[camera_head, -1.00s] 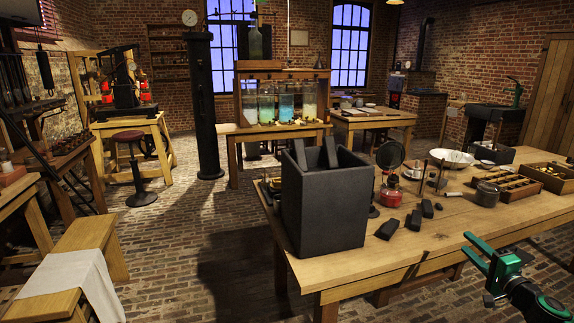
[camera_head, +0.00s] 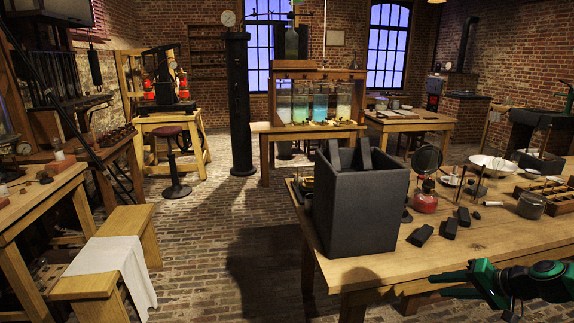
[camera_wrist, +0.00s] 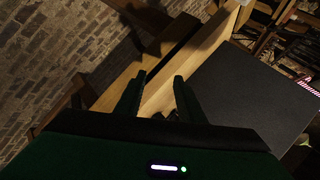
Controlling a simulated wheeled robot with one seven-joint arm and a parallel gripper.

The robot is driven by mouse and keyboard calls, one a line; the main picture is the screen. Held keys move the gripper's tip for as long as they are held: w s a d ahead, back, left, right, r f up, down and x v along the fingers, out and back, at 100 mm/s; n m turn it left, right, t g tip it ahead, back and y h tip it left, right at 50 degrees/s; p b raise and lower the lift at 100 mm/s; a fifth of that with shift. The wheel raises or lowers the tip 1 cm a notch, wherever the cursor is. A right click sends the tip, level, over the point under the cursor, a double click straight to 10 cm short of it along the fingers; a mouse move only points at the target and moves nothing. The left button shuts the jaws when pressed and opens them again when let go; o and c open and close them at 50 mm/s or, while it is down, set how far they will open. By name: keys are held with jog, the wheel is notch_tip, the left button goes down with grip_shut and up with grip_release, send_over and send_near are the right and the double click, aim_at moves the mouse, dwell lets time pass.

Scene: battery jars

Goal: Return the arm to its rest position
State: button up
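My gripper (camera_head: 450,284) is at the lower right of the head view, beside the front edge of the wooden table (camera_head: 465,245). In the wrist view my gripper (camera_wrist: 160,82) shows two fingers standing apart with nothing between them. Beyond the fingers are the table's wooden edge and legs and the brick floor. The green arm behind the gripper is partly cut off by the picture's lower right.
A dark open box (camera_head: 358,205) with upright slabs stands at the table's left end; a dark flat surface (camera_wrist: 255,95) shows right of the fingers. Dark blocks (camera_head: 421,235) and a red burner (camera_head: 426,198) are nearby. Floor left of the table is clear; a bench (camera_head: 140,235) stands farther left.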

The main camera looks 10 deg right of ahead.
jog(key=s+a+r+g+h, duration=0.1)
jog(key=s+a+r+g, duration=0.2)
jog(key=s+r, duration=0.2)
jog(key=s+a+r+n+g+h, duration=0.1)
jog(key=s+a+r+g+h, duration=0.1)
jog(key=s, duration=1)
jog(key=s+a+r+g+h, duration=0.1)
jog(key=s+a+r+g, duration=0.2)
jog(key=s+r, duration=0.4)
jog(key=shift+s+a+r+g+h, duration=0.3)
jog(key=shift+s+a+h, duration=0.1)
jog(key=shift+s, duration=0.3)
jog(key=shift+w+f, duration=0.25)
jog(key=shift+w, duration=0.4)
jog(key=shift+s+d, duration=0.1)
jog(key=shift+d, duration=0.05)
